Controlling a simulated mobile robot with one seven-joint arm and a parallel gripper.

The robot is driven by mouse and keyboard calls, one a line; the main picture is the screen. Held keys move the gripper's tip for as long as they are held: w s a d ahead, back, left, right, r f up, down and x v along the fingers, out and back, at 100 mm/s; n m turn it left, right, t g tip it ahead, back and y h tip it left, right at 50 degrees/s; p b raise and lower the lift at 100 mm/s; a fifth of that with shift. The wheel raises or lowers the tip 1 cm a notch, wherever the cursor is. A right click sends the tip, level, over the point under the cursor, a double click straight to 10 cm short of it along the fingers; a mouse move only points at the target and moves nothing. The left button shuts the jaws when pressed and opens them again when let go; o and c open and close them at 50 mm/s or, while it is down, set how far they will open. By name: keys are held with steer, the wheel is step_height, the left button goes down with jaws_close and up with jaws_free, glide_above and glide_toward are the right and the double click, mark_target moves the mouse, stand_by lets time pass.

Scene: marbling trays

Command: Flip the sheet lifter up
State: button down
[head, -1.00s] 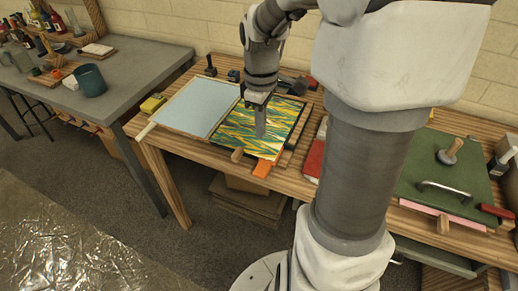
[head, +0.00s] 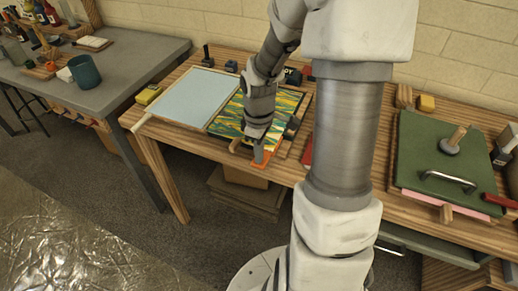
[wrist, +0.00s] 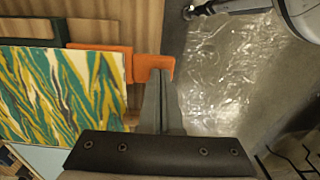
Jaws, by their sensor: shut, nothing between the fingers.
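The sheet lifter shows as an orange tab (head: 262,162) at the front edge of the tray with the yellow, green and white marbled sheet (head: 288,101). In the wrist view the orange tab (wrist: 122,62) extends right from beside the marbled sheet (wrist: 75,90) and has a turned-down end. My gripper (head: 258,158) is shut and empty, pointing down at the tab. In the wrist view its fingertips (wrist: 160,74) are at the tab's outer end; I cannot tell whether they touch it. The lifter lies flat, and part of the tab is hidden behind the fingers.
A pale blue tray (head: 185,97) lies left of the marbled one. A green board (head: 440,160) with a handle lies at the right. The floor in front is open.

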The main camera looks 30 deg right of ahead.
steer(key=shift+a+f+b, duration=0.1)
steer(key=shift+f+b, duration=0.25)
steer(key=shift+b, duration=0.55)
steer(key=shift+s+a+f+t+h+b, duration=0.15)
steer(key=shift+t+h+b, duration=0.15)
steer(key=shift+h+b, duration=0.15)
steer(key=shift+s+a, duration=0.1)
steer(key=shift+r+p, duration=0.8)
steer(key=shift+p, duration=0.2)
